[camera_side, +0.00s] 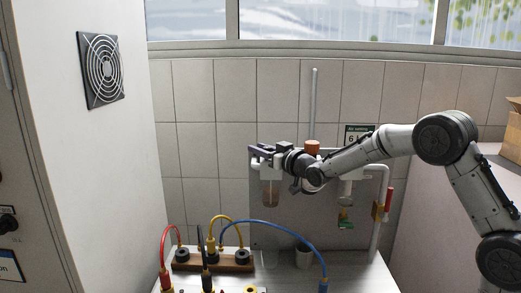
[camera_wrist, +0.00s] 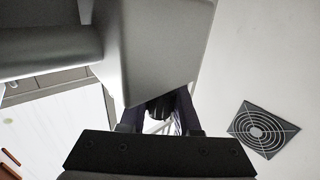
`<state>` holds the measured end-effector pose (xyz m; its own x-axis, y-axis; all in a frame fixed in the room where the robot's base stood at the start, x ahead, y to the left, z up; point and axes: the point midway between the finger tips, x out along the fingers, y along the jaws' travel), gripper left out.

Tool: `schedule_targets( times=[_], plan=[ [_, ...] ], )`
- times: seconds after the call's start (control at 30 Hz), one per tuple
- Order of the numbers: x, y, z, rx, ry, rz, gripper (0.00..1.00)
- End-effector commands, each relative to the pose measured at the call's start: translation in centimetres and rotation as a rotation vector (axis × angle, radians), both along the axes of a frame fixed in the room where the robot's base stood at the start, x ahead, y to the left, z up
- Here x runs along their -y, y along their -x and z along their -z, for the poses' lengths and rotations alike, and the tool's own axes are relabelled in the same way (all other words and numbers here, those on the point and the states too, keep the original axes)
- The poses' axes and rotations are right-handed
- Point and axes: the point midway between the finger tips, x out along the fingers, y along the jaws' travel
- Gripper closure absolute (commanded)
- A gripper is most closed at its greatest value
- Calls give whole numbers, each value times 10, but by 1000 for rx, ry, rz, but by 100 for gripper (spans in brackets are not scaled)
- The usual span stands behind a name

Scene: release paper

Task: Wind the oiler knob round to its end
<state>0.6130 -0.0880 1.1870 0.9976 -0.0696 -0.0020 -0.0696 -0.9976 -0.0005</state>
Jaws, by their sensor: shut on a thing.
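In the wrist view my gripper (camera_wrist: 158,112) points up the picture, and a small dark rounded part, apparently the oiler knob (camera_wrist: 157,106), shows between the fingers. A large grey body covers much of that view above them. I cannot tell how far the knob is turned.
A clear bowl with a green and yellow bottom (camera_side: 345,214) hangs further right, near a red-handled valve (camera_side: 388,200). A wall vent (camera_wrist: 263,129) shows.

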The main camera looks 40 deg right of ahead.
Motion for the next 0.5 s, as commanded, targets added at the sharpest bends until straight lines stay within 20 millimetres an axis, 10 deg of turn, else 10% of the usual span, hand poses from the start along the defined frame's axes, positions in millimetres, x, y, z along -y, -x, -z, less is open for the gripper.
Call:
schedule_targets(
  times=[0.3, 0.33, 0.5],
  plan=[
    [0, 0, -1, 3, 1, 0, 100],
    [0, 0, -1, 3, 1, 0, 64],
    [0, 0, -1, 3, 1, 0, 39]
  ],
)
